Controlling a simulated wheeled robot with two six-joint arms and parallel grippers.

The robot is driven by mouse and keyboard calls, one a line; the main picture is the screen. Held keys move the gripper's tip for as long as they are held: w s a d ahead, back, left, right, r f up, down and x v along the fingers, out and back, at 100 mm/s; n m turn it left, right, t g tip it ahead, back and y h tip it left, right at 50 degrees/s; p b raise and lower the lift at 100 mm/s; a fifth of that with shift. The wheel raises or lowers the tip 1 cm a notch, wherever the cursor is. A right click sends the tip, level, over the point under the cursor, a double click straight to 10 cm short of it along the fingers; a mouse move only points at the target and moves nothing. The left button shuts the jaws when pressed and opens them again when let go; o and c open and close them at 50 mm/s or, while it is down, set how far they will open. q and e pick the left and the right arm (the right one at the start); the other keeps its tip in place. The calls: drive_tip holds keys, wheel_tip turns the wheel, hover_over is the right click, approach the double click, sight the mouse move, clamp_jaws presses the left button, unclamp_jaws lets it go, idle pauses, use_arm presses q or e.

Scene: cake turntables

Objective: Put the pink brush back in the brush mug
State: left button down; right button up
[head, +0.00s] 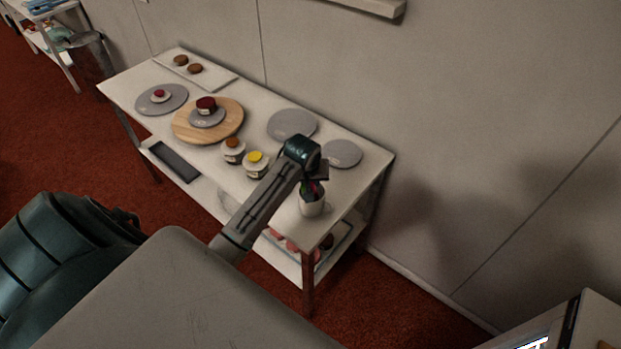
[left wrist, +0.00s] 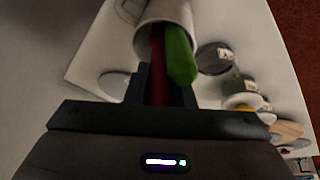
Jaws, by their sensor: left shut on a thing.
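The white brush mug (head: 312,208) stands near the right front corner of the table, and it also shows at the top of the left wrist view (left wrist: 147,42). My left gripper (head: 316,180) is right above the mug. In the left wrist view the gripper (left wrist: 160,80) is shut on a dark red-pink brush handle (left wrist: 158,62). The handle runs from between the fingers to the mug's opening; its far end is hidden inside. A green brush (left wrist: 180,55) stands in the mug beside it. My right gripper is in neither view.
Grey discs (head: 292,125) and (head: 342,154) lie behind the mug. Jars with orange (head: 233,150) and yellow (head: 256,164) tops stand to its left. A wooden turntable (head: 185,130) holds a small red-topped cake. The wall is close behind the table.

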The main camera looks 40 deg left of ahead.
use_arm(q)
drive_tip(key=c, duration=1.2)
unclamp_jaws()
drive_tip(key=shift+o, duration=0.2)
wheel_tip(320, 180, up, 3)
drive_tip(key=p, duration=0.3)
drive_tip(key=shift+r, duration=0.15)
drive_tip(key=shift+r+b, duration=0.25)
drive_tip(key=shift+b, duration=0.1)
drive_tip(key=shift+r, duration=3.15)
drive_tip(key=shift+s, duration=0.1)
